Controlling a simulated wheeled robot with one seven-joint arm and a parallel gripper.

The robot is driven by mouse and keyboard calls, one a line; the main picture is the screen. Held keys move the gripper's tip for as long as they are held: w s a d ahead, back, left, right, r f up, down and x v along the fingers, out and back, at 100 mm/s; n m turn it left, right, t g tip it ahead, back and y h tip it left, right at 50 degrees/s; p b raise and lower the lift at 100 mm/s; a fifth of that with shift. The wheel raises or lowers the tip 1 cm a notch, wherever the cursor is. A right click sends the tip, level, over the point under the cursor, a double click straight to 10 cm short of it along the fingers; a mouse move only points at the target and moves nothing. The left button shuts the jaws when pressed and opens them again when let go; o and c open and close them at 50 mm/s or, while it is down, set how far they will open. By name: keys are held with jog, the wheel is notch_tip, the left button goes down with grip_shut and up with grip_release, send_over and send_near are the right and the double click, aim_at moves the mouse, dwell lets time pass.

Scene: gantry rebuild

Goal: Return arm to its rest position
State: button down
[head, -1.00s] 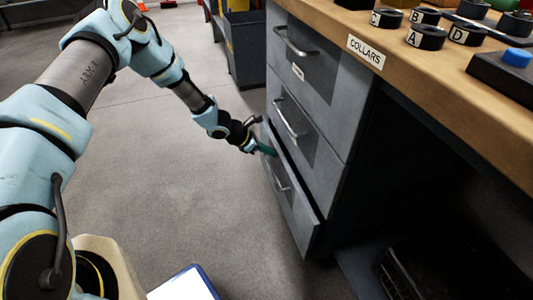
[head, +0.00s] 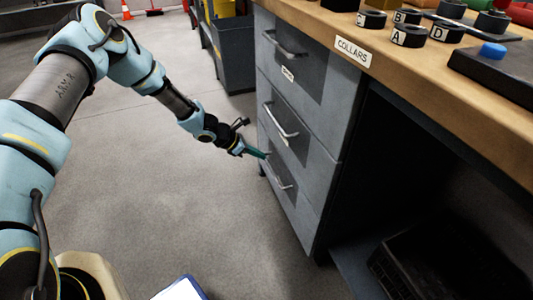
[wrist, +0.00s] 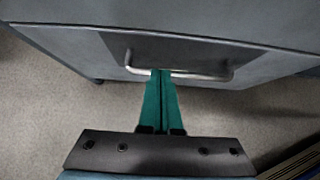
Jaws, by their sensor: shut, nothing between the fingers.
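My arm reaches from the left of the head view down towards the grey drawer cabinet. My gripper (head: 262,154) is at the front of the cabinet, by the lowest drawer (head: 300,205). In the wrist view its two green fingers (wrist: 161,78) lie together, shut and empty. Their tips overlap the bar handle (wrist: 205,75) of a drawer in that view; I cannot tell whether they touch it. All three drawers look closed.
A wooden worktop (head: 430,75) above the cabinet carries black lettered collars (head: 408,36) and a black block with a blue button (head: 493,50). A dark bin (head: 232,55) stands behind the cabinet. The floor (head: 170,190) left of the cabinet is clear.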

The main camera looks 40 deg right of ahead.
jog(key=v, duration=0.9)
jog(key=shift+w+p, duration=0.15)
jog(key=shift+p, duration=0.2)
jog(key=w+a+r+m+t+y, duration=0.1)
jog(key=w+a+r+m+y, duration=0.2)
jog(key=a+r, duration=0.6)
jog(key=w+a+r+m+t+y, duration=0.15)
jog(key=a+r+m, duration=0.4)
jog(key=a, duration=0.75)
jog(key=s+a+r+m+t+y, duration=0.15)
jog(key=a+r, duration=0.25)
jog(key=a, duration=0.4)
jog(key=s+a+r+m+y, duration=0.1)
jog(key=s+a+r+m, duration=0.2)
jog(key=a, duration=0.5)
jog(key=s+a+r+m+t+y, duration=0.15)
jog(key=a+r, duration=0.25)
jog(key=a, duration=0.4)
jog(key=w+p+v, duration=0.2)
jog(key=p+v, duration=0.8)
jog(key=w+p+v, duration=0.2)
jog(key=p+v, duration=0.8)
jog(key=shift+r+g+p, duration=0.35)
jog(key=shift+r+p, duration=0.05)
